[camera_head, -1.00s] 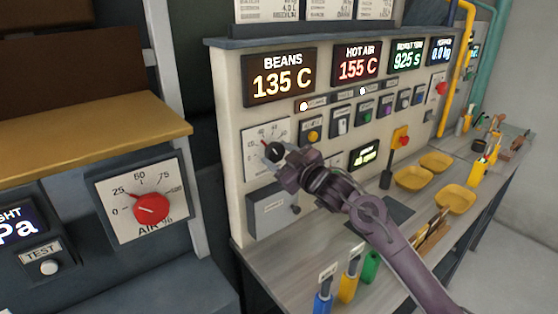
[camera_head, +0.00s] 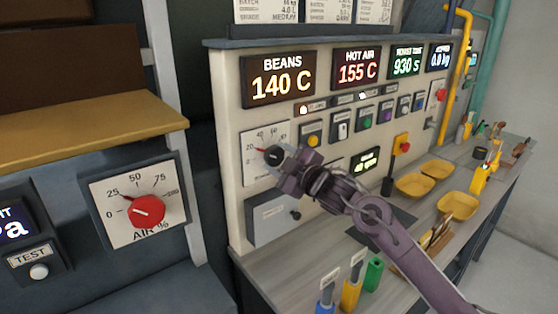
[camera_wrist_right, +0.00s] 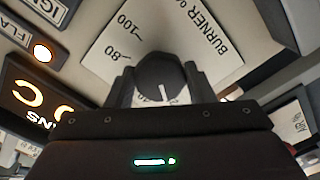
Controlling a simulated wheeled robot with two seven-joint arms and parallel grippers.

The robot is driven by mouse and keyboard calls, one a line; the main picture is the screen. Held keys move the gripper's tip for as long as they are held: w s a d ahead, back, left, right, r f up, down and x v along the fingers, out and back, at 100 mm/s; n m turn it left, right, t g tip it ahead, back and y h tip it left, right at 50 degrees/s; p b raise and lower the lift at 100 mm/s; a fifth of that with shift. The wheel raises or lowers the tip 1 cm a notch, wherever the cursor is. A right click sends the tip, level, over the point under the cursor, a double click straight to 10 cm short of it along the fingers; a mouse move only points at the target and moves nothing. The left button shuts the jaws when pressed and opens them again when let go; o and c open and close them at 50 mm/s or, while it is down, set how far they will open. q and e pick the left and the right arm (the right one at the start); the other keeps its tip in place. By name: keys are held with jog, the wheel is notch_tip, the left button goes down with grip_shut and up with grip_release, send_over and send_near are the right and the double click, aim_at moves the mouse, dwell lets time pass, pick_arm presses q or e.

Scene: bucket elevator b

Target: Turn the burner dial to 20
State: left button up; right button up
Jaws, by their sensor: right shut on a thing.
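The burner dial (camera_head: 272,157) is a black knob on a white scale plate (camera_head: 255,171) on the cream panel. My right gripper (camera_head: 279,160) is shut on the knob. In the right wrist view the knob (camera_wrist_right: 162,72) sits between the two fingers, with a pale line on its face. My left gripper is not in view.
The BEANS display (camera_head: 280,79) reads 140 C and the HOT AIR display (camera_head: 357,67) 155 C. A red air dial (camera_head: 146,211) is on the left. Buttons and switches sit right of the burner plate. Yellow trays (camera_head: 415,185) lie on the counter (camera_head: 272,268).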

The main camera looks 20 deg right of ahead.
jog(key=o, duration=0.9)
jog(key=shift+o, duration=0.2)
jog(key=shift+s+d+f, duration=0.15)
jog(key=shift+s, duration=0.25)
jog(key=b+v, duration=0.2)
jog(key=v, duration=0.5)
jog(key=shift+r, duration=0.3)
